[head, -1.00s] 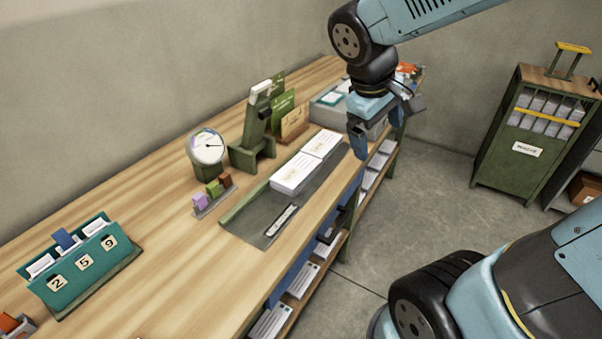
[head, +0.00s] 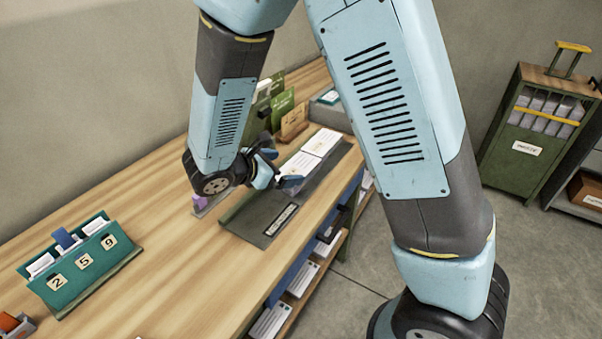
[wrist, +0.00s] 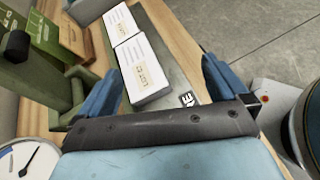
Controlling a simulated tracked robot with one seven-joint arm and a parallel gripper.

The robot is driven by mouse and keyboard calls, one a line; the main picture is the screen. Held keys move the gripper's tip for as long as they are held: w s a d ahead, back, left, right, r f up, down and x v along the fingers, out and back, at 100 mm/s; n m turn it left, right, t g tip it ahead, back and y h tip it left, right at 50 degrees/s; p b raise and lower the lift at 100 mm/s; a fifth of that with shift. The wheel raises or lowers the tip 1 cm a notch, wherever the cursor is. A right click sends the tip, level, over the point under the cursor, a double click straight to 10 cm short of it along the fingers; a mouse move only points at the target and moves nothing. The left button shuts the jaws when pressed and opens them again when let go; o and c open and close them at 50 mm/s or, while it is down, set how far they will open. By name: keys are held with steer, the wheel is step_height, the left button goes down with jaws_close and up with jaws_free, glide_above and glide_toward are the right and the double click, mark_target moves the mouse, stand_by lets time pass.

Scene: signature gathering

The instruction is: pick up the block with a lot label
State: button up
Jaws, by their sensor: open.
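Two white paper blocks lie end to end on a grey tray (head: 262,224) on the wooden bench. In the wrist view the nearer block (wrist: 145,72) carries lot-like gold lettering, too small to read surely. In the wrist view the nearer block appears between my two blue fingers (wrist: 160,72), nearer the left one; contact cannot be told.
A round dial (wrist: 25,160) and a green stand (wrist: 62,88) are left of my gripper in the wrist view. A teal number holder (head: 80,262) stands at the bench's left. A green cabinet (head: 525,150) stands on the floor at right.

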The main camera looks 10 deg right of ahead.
mark_target(291, 173)
steer(key=a+f+n+t, duration=0.1)
steer(key=a, duration=0.1)
steer(key=a+f+n, duration=0.1)
steer(key=a+f, duration=0.1)
steer(key=a+f+n+t, duration=0.1)
steer(key=a+n, duration=0.1)
steer(key=shift+s+f+t+y, duration=0.25)
steer(key=shift+f+t+y, duration=0.05)
steer(key=shift+f+y, duration=0.1)
steer(key=shift+w+f, duration=0.1)
steer(key=shift+f, duration=0.05)
steer(key=x, duration=1.3)
steer(key=shift+w+d, duration=0.15)
steer(key=shift+d, duration=0.05)
steer(key=c, duration=0.9)
